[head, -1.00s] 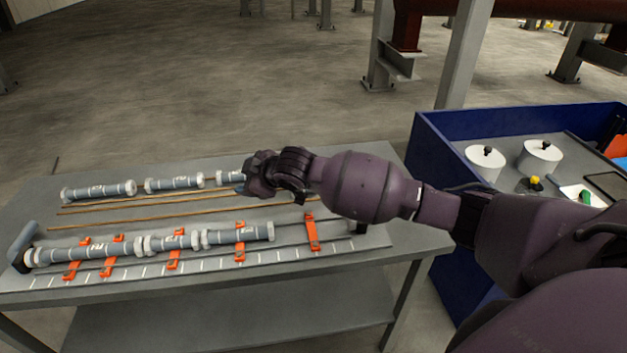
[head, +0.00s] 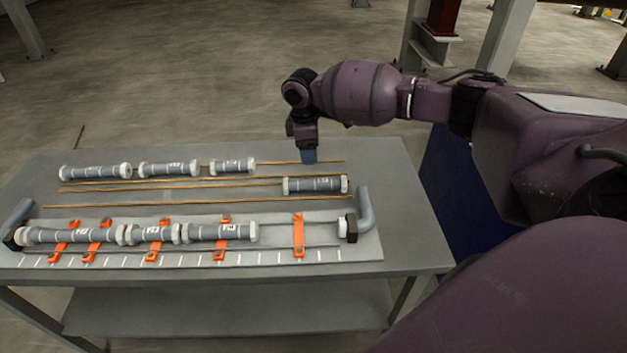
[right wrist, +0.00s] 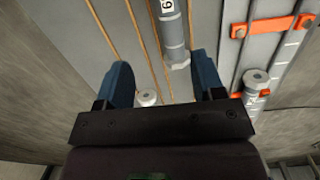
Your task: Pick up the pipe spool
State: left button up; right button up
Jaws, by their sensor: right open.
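A grey pipe spool (head: 315,185) with pale end flanges lies on the table's right half. In the right wrist view it (right wrist: 172,30) shows a white number label and points toward the fingers. My right gripper (head: 308,157) points down behind this spool and holds nothing. In the right wrist view its two blue fingers (right wrist: 162,62) are apart, with the spool's near end beyond the gap, closer to the right finger. Three more spools (head: 95,171) lie in the back row. Several spools (head: 75,236) lie in the front fixture. My left gripper is not in view.
Thin brown rods (head: 200,201) lie along the grey table (head: 420,240). Orange clamps (head: 299,235) and grey elbows (head: 365,210) stand on the front fixture. A round white-topped piece (right wrist: 148,97) sits between the fingers in the right wrist view.

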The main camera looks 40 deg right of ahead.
aim_at(314, 180)
jog(key=shift+g, duration=0.3)
jog(key=f, duration=0.3)
jog(key=s+f+b, duration=0.1)
jog(key=f, duration=0.6)
jog(key=shift+s+d+f, duration=0.2)
jog(key=shift+s+f, duration=0.1)
jog(key=shift+c, duration=0.3)
jog(key=c, duration=1)
